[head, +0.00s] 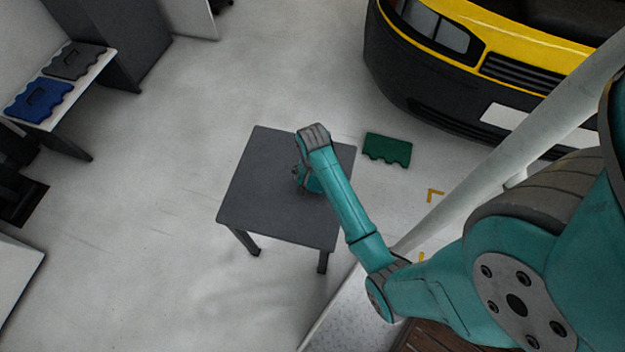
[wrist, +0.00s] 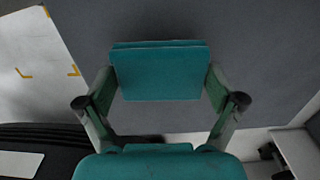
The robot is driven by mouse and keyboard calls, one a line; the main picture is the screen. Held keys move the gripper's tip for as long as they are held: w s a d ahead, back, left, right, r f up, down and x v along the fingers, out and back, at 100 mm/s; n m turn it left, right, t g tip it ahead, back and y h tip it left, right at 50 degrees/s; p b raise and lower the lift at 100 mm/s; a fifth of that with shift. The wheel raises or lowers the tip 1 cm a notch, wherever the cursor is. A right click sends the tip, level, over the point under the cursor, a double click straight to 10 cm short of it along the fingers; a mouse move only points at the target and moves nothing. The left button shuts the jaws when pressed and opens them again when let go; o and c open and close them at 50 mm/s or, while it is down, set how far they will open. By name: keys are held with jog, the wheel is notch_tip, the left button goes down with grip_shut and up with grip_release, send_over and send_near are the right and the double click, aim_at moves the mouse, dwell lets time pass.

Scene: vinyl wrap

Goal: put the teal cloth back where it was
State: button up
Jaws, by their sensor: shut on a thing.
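The teal cloth (wrist: 160,72), a small folded teal pad with a layered far edge, is between the two fingers of my gripper (wrist: 161,88) in the wrist view. The fingers press on its left and right sides. Behind it is the dark grey top of the table (head: 262,185). In the head view my gripper (head: 305,182) is low over the middle right of this table, partly hidden by my arm. I cannot clearly tell the cloth from my teal gripper there, nor whether it touches the tabletop.
A dark green cloth (head: 387,149) lies on the floor right of the table. Yellow corner marks (head: 433,195) are on the floor nearby. A blue cloth (head: 38,101) and a grey cloth (head: 75,60) lie on a side bench. A yellow and black vehicle (head: 480,60) stands at upper right.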

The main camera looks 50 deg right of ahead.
aim_at(313, 180)
jog(key=shift+f, duration=1.15)
jog(key=shift+f, duration=0.1)
jog(key=o, duration=0.8)
jog(key=shift+c, duration=0.2)
notch_tip(313, 180, up, 12)
